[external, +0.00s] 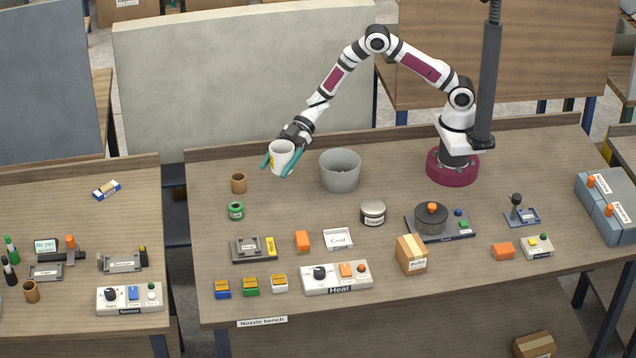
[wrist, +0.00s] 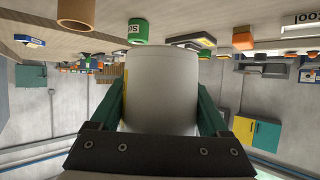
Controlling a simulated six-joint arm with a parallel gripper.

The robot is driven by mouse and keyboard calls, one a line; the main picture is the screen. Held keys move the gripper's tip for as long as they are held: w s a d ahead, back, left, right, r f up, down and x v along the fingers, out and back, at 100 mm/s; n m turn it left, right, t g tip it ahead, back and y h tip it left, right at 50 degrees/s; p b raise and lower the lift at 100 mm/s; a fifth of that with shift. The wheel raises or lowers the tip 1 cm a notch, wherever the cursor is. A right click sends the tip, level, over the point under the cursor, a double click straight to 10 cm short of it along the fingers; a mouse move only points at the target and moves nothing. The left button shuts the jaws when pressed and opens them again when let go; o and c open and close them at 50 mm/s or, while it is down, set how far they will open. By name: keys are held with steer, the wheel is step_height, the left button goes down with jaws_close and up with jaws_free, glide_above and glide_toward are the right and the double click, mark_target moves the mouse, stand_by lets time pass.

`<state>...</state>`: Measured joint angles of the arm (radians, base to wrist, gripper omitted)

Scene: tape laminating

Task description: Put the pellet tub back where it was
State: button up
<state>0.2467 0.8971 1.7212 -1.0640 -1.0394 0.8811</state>
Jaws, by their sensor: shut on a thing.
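A white tub with a yellow label (external: 281,157), which looks like the pellet tub, is held in my gripper (external: 281,166) above the back left part of the bench. The teal fingers are shut on its sides. In the wrist view the tub (wrist: 160,88) fills the middle between the two fingers. Its contents do not show. It is apart from the bench top (external: 290,215) and looks slightly tilted.
A grey bin (external: 340,171) stands to the right of the held tub. A brown cup (external: 238,183) and a green spool (external: 236,211) stand to its lower left. A round tin (external: 373,212) is farther right. Bare bench lies between the spool and the tin.

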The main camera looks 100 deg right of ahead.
glide_above(274, 215)
step_height(274, 215, down, 5)
steer(key=shift+w, duration=0.1)
step_height(274, 215, down, 3)
steer(key=shift+a+f, duration=0.15)
steer(key=shift+f, duration=0.3)
steer(key=shift+f, duration=0.15)
steer(key=o, duration=1.3)
steer(key=shift+r, duration=0.25)
steer(key=v, duration=0.7)
